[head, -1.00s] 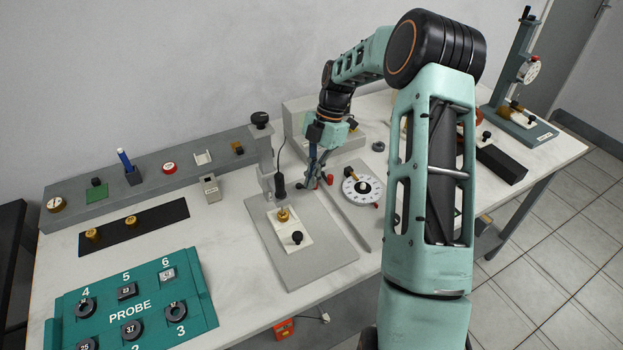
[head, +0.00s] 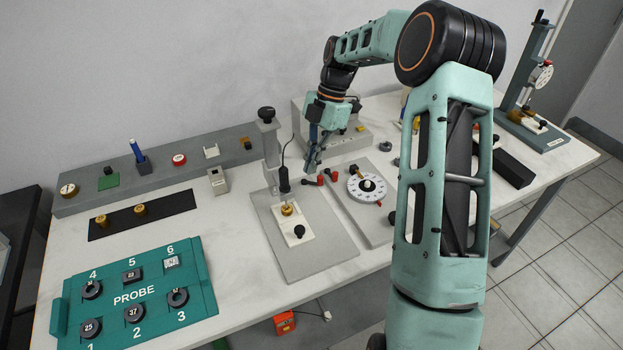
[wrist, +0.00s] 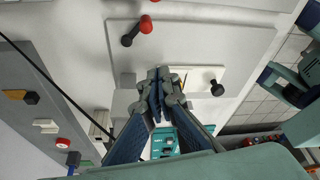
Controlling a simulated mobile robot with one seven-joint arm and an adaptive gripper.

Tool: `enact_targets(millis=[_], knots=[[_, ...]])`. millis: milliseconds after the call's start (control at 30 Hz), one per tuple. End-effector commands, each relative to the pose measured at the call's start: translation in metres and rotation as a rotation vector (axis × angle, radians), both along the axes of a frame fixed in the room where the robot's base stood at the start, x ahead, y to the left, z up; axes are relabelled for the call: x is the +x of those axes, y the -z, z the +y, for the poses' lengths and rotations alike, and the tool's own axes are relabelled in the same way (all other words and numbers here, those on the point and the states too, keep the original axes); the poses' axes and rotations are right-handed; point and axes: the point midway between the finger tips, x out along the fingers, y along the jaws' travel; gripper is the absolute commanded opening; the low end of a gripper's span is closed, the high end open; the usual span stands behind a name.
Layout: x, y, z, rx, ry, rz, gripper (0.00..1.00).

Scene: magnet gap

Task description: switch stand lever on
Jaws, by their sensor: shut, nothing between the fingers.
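The stand (head: 270,150) is a grey post with a black knob on top, rising from a flat grey base plate (head: 318,245). Near the plate's back right corner is a small lever with a black part and a red knob (head: 320,180); I take it as the stand lever. It also shows in the wrist view, red knob (wrist: 146,24) and black part (wrist: 127,40), near the plate's edge. My gripper (head: 309,171) is shut and empty, just behind and above the lever, apparently apart from it. Its closed fingers (wrist: 160,84) show in the wrist view. Whether the lever is on cannot be told.
A white block (head: 295,228) with brass and black knobs sits on the base plate. A dark probe with a cable (head: 284,182) hangs beside the post. The teal probe panel (head: 130,295) lies front left.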

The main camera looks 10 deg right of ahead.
Motion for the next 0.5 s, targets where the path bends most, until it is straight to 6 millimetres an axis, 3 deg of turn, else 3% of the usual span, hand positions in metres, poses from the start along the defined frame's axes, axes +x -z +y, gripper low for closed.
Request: enact_targets(millis=[200, 500], knots=[[0.007, -0.031, -0.009, 0.001, -0.001, -0.001, 0.00], [0.007, -0.039, -0.011, 0.001, -0.001, 0.001, 0.00]])
